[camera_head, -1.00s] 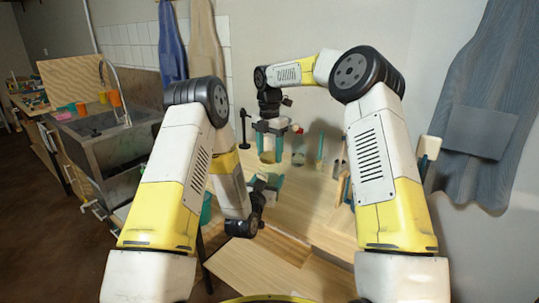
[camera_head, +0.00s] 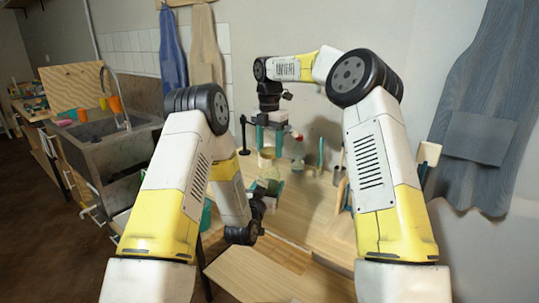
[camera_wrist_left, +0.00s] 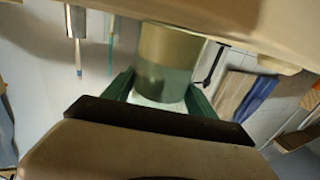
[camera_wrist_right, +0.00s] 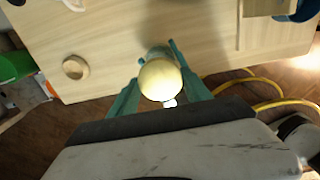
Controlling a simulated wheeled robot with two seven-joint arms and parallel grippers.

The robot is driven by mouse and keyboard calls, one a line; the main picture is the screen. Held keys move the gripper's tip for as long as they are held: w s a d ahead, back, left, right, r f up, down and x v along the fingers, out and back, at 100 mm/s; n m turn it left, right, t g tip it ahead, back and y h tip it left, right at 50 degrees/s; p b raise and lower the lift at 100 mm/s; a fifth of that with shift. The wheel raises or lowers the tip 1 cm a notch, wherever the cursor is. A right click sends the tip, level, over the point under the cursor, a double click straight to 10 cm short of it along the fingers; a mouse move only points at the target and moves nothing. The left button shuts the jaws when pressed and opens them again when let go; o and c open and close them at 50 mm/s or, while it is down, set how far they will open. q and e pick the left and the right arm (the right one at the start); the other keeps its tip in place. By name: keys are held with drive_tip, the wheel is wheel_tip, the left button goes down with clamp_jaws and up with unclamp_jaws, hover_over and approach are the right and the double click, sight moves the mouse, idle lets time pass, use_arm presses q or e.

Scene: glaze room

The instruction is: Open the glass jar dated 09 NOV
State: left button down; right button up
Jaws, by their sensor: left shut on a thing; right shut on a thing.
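My right gripper (camera_head: 270,140) points down over the back of the table and is shut on a round, pale yellow lid (camera_wrist_right: 161,81), seen from above in the right wrist view. My left gripper (camera_head: 268,187) is lower and nearer, shut on a glass jar. In the left wrist view the jar (camera_wrist_left: 168,75) is between the left fingers, partly cream and partly greenish glass. No date can be read.
The wooden table (camera_head: 325,225) is mostly bare in front. Brushes and tools (camera_head: 320,152) stand by the back wall. A small round wooden piece (camera_wrist_right: 75,67) lies on the table in the right wrist view. A sink (camera_head: 100,135) is at left.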

use_arm(q)
drive_tip(key=shift+c, duration=1)
unclamp_jaws()
